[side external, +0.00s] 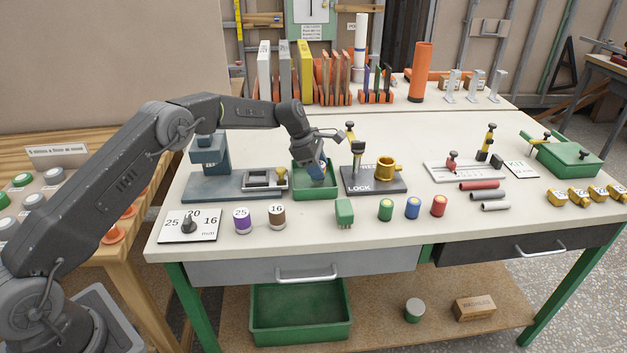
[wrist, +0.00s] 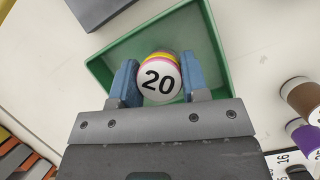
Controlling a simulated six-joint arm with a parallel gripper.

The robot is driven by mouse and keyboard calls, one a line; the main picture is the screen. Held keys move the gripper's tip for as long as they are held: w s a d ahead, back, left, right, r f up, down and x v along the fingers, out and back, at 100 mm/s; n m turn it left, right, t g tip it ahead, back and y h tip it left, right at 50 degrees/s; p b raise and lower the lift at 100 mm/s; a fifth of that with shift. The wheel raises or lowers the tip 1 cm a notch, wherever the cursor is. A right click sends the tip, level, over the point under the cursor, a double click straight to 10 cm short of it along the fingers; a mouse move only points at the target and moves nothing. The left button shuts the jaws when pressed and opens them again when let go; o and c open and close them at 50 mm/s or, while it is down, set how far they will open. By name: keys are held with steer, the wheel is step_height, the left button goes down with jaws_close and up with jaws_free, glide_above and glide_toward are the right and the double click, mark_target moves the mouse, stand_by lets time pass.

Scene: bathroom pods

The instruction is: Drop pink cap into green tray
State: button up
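The pink cap (wrist: 159,79) shows in the wrist view with a white top marked 20 and pink and yellow bands. It sits between the two blue fingers of my gripper (wrist: 159,75), which appear to touch it on both sides. My gripper is shut on it. The green tray (wrist: 105,66) lies behind and beneath the cap, with the cap inside its outline. In the side external view, my gripper (side external: 317,170) points down into the green tray (side external: 318,192). The cap is hidden there, and I cannot tell whether it touches the tray floor.
A purple cap (side external: 245,220) and a brown cap (side external: 277,216) stand left of the tray at the front. A grey vise (side external: 264,180) is left of the tray, and the LOCK block (side external: 372,184) is close on its right.

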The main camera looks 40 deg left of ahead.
steer(key=o, duration=0.6)
steer(key=shift+c, duration=0.2)
steer(key=shift+r, duration=0.1)
steer(key=v, duration=1.3)
steer(key=shift+s+a+r, duration=0.15)
steer(key=shift+r, duration=0.15)
